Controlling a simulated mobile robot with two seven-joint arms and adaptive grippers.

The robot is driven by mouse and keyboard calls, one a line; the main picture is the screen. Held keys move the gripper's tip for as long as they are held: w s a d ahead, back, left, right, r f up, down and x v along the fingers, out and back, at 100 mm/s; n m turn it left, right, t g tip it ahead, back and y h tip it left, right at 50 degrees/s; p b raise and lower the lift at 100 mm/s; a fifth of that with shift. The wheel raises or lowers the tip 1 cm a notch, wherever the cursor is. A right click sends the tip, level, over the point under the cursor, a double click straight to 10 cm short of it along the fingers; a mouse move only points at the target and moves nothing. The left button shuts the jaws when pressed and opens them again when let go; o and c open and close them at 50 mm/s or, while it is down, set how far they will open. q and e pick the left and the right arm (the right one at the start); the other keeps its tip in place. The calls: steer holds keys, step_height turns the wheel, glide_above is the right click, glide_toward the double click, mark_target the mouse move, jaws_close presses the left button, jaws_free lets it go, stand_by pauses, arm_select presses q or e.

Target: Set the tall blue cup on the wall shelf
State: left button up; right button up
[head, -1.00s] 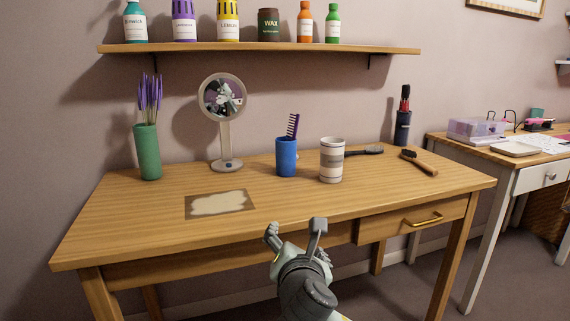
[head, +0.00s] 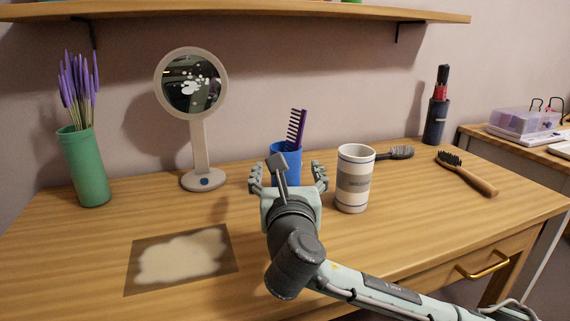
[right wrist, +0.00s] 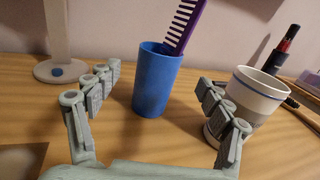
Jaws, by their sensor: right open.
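The tall blue cup (head: 284,150) stands upright on the wooden table with a purple comb (head: 296,128) leaning in it. In the right wrist view the cup (right wrist: 155,85) is upright between and just beyond the open fingers, apart from both. My right gripper (head: 290,178) is open and empty in front of the cup; it hides the cup's lower part in the head view. The wall shelf (head: 250,14) runs along the wall above the table; only its underside and front edge show. My left gripper is not in view.
A white and grey striped cup (head: 354,180) stands close right of my right gripper. Behind it lies a black hairbrush (head: 396,153). A round mirror (head: 191,84) and green vase (head: 83,172) stand left. A wooden-handled brush (head: 468,174) lies right. A mat (head: 182,258) lies at front left.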

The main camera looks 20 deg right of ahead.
mark_target(286, 157)
steer(key=shift+w+d, duration=0.2)
steer(key=shift+w, duration=0.45)
steer(key=x, duration=0.6)
steer(key=shift+w+b, duration=0.2)
steer(key=shift+b, duration=0.15)
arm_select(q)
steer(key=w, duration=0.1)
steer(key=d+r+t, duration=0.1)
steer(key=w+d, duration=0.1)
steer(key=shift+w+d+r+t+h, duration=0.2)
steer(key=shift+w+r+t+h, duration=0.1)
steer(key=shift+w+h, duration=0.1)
arm_select(e)
steer(key=c, duration=1.6)
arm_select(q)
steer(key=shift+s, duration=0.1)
arm_select(e)
steer(key=shift+r, duration=0.2)
